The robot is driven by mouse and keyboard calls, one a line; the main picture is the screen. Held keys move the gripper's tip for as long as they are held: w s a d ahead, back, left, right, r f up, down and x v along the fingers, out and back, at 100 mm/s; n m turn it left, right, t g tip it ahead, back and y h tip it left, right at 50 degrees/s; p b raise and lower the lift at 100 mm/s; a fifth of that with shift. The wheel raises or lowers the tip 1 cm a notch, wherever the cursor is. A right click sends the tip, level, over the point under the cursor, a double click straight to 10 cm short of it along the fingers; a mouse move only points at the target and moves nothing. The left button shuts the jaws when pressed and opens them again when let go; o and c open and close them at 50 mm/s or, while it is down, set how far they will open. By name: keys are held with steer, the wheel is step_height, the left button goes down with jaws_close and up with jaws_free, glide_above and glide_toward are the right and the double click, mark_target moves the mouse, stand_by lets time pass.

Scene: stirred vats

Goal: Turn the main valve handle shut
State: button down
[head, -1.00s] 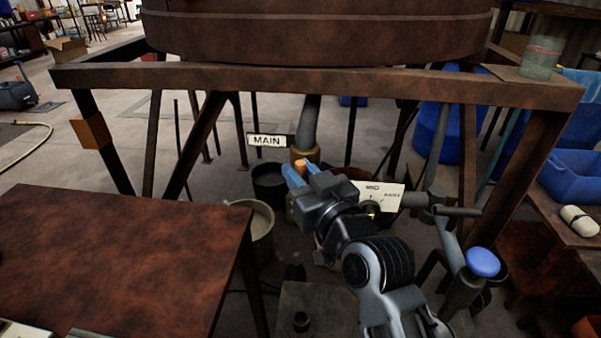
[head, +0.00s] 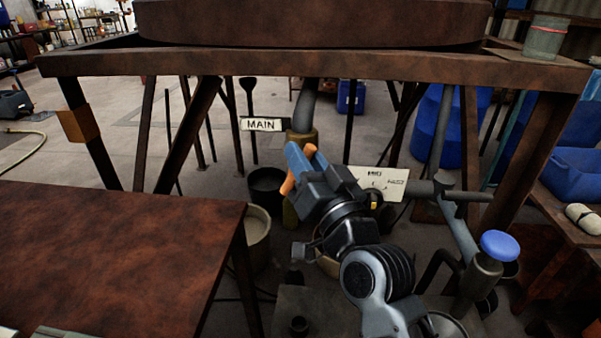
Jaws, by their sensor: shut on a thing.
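The MAIN sign (head: 264,124) hangs on the left side of a grey pipe with a brass collar (head: 302,136) under the vat. The orange valve handle (head: 287,185) shows below the collar, partly hidden by my gripper. My gripper (head: 299,162), with blue fingers, is shut on the handle. Another orange piece (head: 311,150) shows at the upper right of the fingers. The valve body is mostly hidden behind my gripper, so the handle's exact angle against the pipe cannot be told.
A brown frame beam (head: 310,66) crosses above my arm. A rusty table (head: 110,260) stands at left. Buckets (head: 256,235) stand below the valve. A second sign (head: 376,183) and a blue-capped post (head: 499,244) are at right.

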steer(key=m, duration=0.1)
steer(key=m+t, duration=0.1)
steer(key=m+t+b, duration=0.1)
steer(key=shift+d+f+m+h, duration=0.3)
steer(key=m+t+h, duration=0.1)
steer(key=m, duration=0.1)
steer(key=m+t, duration=0.1)
steer(key=shift+d+f+m+h, duration=0.15)
steer(key=shift+m+h, duration=0.25)
steer(key=shift+d+f+m+t+h, duration=0.15)
steer(key=shift+f+m+t+h, duration=0.25)
steer(key=shift+m+h, duration=1.35)
steer(key=shift+d+f+m+t+h, duration=0.15)
steer(key=shift+m+t+h, duration=0.3)
steer(key=shift+m+h, duration=1.25)
steer(key=shift+d+f+m+t+h, duration=0.1)
steer(key=shift+f+m+t+h, duration=0.5)
steer(key=shift+m, duration=2.05)
steer(key=shift+r+m+h, duration=0.3)
steer(key=shift+h, duration=0.05)
steer(key=c, duration=1.1)
jaws_free()
steer(key=shift+s, duration=0.1)
